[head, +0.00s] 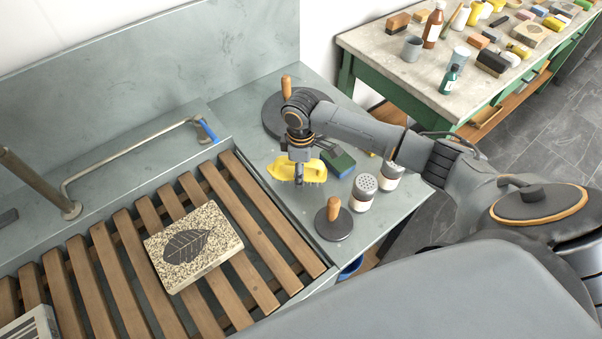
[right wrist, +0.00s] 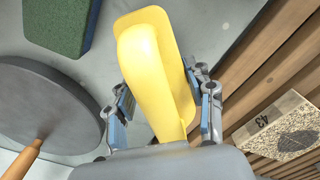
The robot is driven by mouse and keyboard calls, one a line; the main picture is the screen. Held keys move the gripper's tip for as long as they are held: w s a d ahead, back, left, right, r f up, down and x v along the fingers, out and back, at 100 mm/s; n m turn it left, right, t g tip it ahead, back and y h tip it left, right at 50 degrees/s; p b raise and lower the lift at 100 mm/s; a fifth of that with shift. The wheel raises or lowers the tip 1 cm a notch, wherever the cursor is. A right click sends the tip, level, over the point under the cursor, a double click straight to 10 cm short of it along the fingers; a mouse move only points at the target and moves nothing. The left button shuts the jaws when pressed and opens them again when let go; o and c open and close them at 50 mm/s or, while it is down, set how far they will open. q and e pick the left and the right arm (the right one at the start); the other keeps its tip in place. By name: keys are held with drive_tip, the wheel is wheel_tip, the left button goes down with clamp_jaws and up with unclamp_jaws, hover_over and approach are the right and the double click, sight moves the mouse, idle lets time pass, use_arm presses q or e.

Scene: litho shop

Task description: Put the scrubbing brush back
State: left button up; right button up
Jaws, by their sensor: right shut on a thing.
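The yellow scrubbing brush (head: 279,171) is at the right-hand grey counter in the head view, bristles facing down. My right gripper (head: 299,176) comes down on it from above and is shut on it. In the right wrist view the brush (right wrist: 146,65) lies between the two fingers of the gripper (right wrist: 163,105), its handle running lengthwise. I cannot tell whether the bristles touch the counter or hang just above it. My left gripper is not in view.
A green-topped block (head: 339,162), two shakers (head: 363,190), a small round disc with a wooden handle (head: 333,222) and a larger one (head: 270,118) stand close around. The slatted rack (head: 128,245) holds a leaf-printed stone (head: 190,262). A cluttered table (head: 385,55) stands behind.

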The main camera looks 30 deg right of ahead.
wheel_tip(320, 180, down, 2)
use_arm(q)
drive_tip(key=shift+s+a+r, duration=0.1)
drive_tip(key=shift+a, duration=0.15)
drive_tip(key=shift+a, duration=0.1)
use_arm(e)
drive_tip(key=shift+s+f, duration=0.1)
drive_tip(key=shift+f, duration=0.05)
drive_tip(key=o, duration=1.1)
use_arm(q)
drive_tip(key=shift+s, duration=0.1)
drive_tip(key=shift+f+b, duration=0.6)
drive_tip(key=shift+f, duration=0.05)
use_arm(e)
wheel_tip(320, 180, up, 12)
drive_tip(key=shift+r, duration=0.15)
drive_tip(key=shift+a, duration=0.1)
